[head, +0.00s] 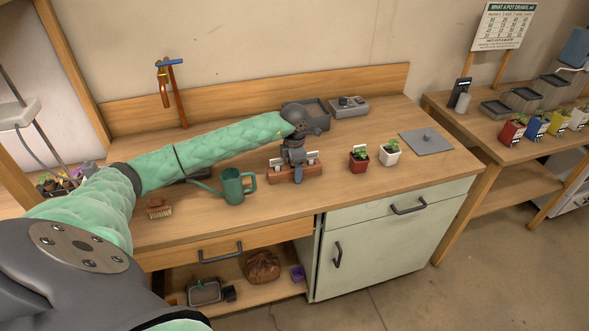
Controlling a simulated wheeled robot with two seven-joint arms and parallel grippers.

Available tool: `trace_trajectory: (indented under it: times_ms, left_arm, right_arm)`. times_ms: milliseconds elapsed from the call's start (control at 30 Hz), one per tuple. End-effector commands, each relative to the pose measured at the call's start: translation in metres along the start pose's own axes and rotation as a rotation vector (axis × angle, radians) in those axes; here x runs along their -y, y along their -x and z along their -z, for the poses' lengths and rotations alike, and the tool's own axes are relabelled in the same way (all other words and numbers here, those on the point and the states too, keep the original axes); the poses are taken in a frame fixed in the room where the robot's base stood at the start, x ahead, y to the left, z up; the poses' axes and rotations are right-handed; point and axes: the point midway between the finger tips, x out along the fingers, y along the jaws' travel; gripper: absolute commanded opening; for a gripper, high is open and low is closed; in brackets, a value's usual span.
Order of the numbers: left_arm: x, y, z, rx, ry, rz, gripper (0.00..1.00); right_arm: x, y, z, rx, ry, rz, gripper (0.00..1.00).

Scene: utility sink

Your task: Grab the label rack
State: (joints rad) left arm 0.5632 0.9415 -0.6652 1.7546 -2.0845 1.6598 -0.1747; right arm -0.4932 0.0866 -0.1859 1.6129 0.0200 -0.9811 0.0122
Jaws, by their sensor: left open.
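The label rack (311,171) is a reddish-brown wooden block with white labels standing in it. It sits near the front edge of the wooden counter, at the middle of the head view. My left arm reaches in from the left, and my left gripper (297,172) points down at the rack. The gripper is open and covers the middle of the rack. I cannot tell whether its fingers touch the wood. My right gripper is out of view.
A green watering can (233,187) stands left of the rack, with a brush (158,209) further left. A red pot (359,161) and a white pot (390,154) stand to the right. A grey plate (427,143) lies far right.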

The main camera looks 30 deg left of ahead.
Motion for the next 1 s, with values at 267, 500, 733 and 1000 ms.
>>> trace_trajectory:
  times_ms: [267,500,733,1000]
  left_arm:
    - [0.0,-0.002,0.0,0.0,0.0,0.0,0.67]
    - [0.0,-0.002,0.0,0.0,0.0,0.0,0.2]
    - [0.0,-0.001,0.0,0.0,0.0,-0.001,0.12]
    - [-0.001,0.008,0.0,0.001,0.0,-0.003,0.12]
  right_arm:
    - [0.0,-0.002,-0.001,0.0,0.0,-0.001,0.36]
    - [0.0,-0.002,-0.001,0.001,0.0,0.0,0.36]
    - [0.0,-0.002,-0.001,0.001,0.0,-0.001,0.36]
    - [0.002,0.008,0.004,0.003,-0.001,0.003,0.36]
